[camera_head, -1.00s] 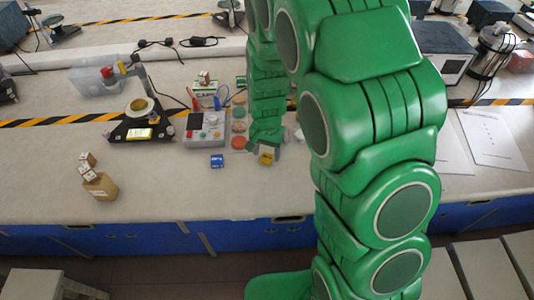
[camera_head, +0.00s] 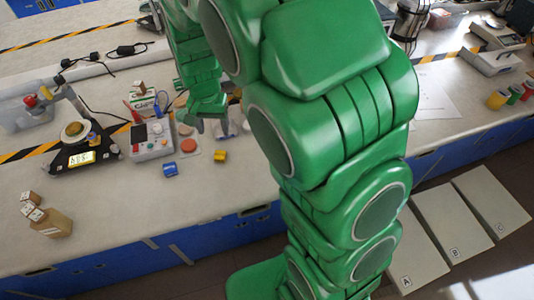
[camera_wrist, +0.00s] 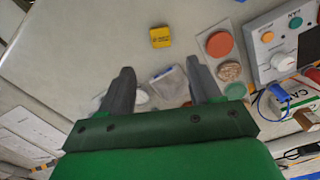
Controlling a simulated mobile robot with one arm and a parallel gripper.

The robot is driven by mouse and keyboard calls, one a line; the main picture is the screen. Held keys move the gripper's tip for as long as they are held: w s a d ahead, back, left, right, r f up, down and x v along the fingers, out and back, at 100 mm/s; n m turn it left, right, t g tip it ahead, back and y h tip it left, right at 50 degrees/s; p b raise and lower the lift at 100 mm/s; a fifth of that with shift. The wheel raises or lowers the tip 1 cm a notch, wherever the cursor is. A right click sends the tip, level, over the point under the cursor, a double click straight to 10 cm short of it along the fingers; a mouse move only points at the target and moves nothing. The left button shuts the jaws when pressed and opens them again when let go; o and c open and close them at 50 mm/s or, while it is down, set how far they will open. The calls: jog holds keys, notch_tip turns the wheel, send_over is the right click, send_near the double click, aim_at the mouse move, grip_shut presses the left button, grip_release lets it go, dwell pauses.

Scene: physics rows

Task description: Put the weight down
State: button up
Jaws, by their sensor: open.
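A small yellow block (camera_head: 220,156) with dark markings stands on the bench top. It also shows in the wrist view (camera_wrist: 160,37), beyond my fingertips and apart from them. It may be the weight; no label naming it can be read. My gripper (camera_wrist: 161,76) is open, its two grey fingers spread with nothing gripped between them. A clear bag (camera_wrist: 168,84) shows between the fingers, on the bench below. In the head view my green arm hides part of the bench, and my gripper (camera_head: 200,124) is above and left of the yellow block.
A blue block (camera_head: 170,169) lies left of the yellow one. Round discs (camera_head: 188,146), a button box (camera_head: 152,141) and a scale (camera_head: 82,157) stand behind and left. The bench front is clear.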

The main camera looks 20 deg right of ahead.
jog(key=s+d+r+n, duration=0.1)
jog(key=s+d+r, duration=0.2)
jog(key=s, duration=0.7)
jog(key=s+d+r+n+g, duration=0.1)
jog(key=s+d+r, duration=0.3)
jog(key=s, duration=0.6)
jog(key=s+d+r+n, duration=0.2)
jog(key=s+d+r, duration=0.2)
jog(key=s+r, duration=0.3)
jog(key=s, duration=0.3)
jog(key=shift+s+d+g, duration=0.25)
jog(key=shift+g, duration=0.15)
jog(key=shift+f, duration=0.1)
